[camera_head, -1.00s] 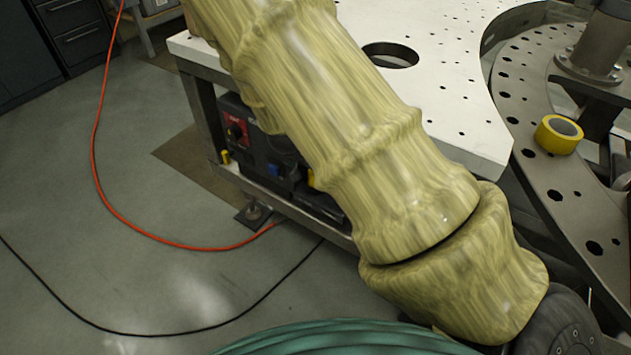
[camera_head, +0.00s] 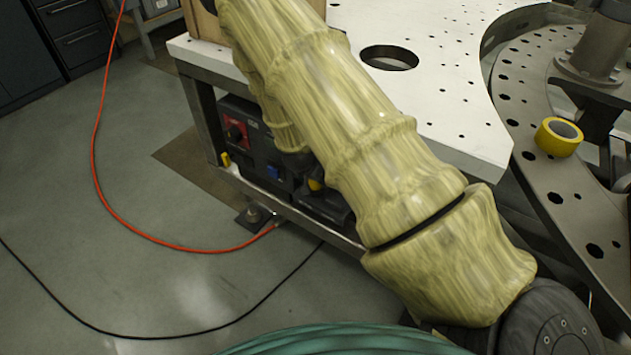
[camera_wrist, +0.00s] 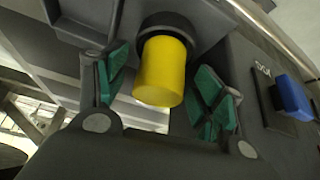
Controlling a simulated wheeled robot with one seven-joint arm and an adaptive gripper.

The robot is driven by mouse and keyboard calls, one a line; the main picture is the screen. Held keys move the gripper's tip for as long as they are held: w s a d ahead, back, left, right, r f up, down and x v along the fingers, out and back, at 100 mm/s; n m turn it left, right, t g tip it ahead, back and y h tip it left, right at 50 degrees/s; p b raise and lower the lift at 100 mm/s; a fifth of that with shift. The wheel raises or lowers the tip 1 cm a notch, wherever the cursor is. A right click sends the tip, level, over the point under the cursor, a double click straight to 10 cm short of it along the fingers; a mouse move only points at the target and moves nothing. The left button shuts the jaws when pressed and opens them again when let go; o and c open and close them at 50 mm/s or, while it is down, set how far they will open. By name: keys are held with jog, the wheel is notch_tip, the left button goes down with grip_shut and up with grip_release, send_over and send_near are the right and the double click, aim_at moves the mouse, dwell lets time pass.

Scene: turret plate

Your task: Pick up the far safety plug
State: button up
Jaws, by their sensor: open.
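In the wrist view a yellow safety plug (camera_wrist: 162,72) sticks out of a dark round socket on a grey housing. My gripper (camera_wrist: 160,88) is open, with green pads on both sides of the plug. Gaps show between pads and plug. In the head view one yellow plug (camera_head: 316,184) shows beside my arm on the dark control box (camera_head: 255,125) under the table. Another small yellow plug (camera_head: 226,159) is at the box's left end. My arm hides most of my gripper there.
A blue connector (camera_wrist: 292,96) stands right of the plug in the wrist view. The white table top (camera_head: 455,110) and its frame are above the box. An orange cable (camera_head: 97,165) lies on the floor. Yellow tape (camera_head: 556,142) sits on the ring at right.

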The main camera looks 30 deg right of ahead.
jog(key=shift+w+d+f, duration=0.15)
jog(key=shift+f, duration=0.15)
jog(key=c, duration=1.1)
jog(key=shift+c, duration=0.4)
jog(key=shift+r, duration=0.1)
